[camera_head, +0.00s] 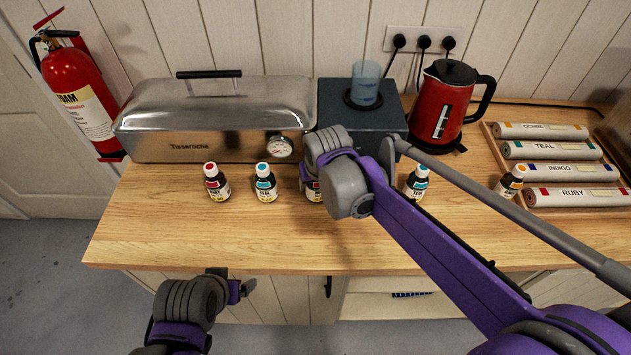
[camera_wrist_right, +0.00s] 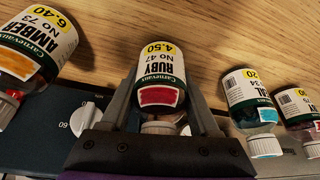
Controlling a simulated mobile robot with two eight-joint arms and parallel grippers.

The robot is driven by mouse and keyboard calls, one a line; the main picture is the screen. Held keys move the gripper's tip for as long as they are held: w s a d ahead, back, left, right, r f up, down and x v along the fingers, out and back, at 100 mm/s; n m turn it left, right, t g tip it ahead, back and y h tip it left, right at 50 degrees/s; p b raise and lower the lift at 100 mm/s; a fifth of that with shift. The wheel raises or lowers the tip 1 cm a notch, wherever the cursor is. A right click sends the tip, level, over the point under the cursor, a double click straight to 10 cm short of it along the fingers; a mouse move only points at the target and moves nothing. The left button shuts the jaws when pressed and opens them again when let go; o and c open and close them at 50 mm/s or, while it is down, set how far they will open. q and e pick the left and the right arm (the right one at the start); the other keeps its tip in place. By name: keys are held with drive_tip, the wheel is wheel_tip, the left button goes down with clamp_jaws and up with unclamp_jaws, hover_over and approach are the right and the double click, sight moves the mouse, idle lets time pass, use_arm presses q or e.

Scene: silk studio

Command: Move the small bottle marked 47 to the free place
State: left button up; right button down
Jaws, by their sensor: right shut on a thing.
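The small bottle marked 47 (camera_wrist_right: 160,65) has a RUBY label with a red patch and a yellow 4.50 mark. My right gripper (camera_wrist_right: 162,88) is shut on it, with a finger on each side. In the head view my right wrist hides most of this bottle (camera_head: 313,193); I cannot tell whether it is off the worktop. In the head view, a wide bare gap (camera_head: 464,192) shows in the bottle row between a teal-capped bottle (camera_head: 416,184) and an orange-capped one (camera_head: 511,183). My left gripper (camera_head: 243,288) hangs low before the worktop edge; its fingers are unclear.
A red-capped bottle (camera_head: 217,184) and a teal-capped bottle (camera_head: 265,184) stand left of my right wrist. The AMBER No 73 bottle (camera_wrist_right: 38,45) is close beside my gripper. Behind are a steel box (camera_head: 215,115), a dark hotplate (camera_head: 345,122), a red kettle (camera_head: 443,105) and a rack of rolls (camera_head: 494,148).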

drive_tip(key=shift+f, duration=0.1)
drive_tip(key=shift+c, duration=0.6)
unclamp_jaws()
drive_tip(key=shift+r, duration=0.25)
drive_tip(key=v, duration=1.2)
drive_tip(key=shift+p, duration=0.45)
drive_tip(key=shift+f, duration=0.2)
